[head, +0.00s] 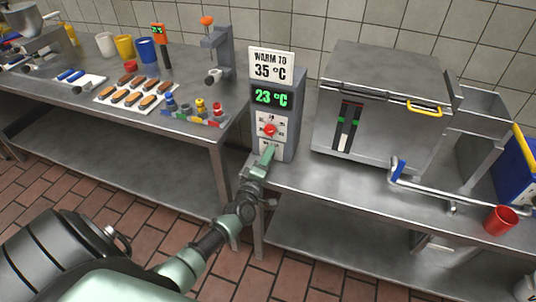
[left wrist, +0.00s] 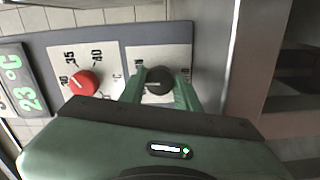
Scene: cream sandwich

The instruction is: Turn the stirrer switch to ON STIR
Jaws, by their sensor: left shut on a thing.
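The stirrer switch is a black round knob (left wrist: 157,82) with a pale pointer mark, on a white plate (left wrist: 172,52) low on the grey control box (head: 284,88). My left gripper (head: 268,154) reaches the box front from below. In the left wrist view its green fingers (left wrist: 160,88) stand on both sides of the knob, shut on it. The plate's lettering is mostly hidden or too small to read. Beside the knob is a red dial (left wrist: 84,82) with 35 and 40 marks; it also shows in the head view (head: 269,130). My right gripper is not in view.
The box's green display (head: 271,98) reads 23 °C, under a sign (head: 272,65) saying WARM TO 35 °C. A large steel machine (head: 385,95) stands right of it. A red cup (head: 500,220) stands near the right bench edge.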

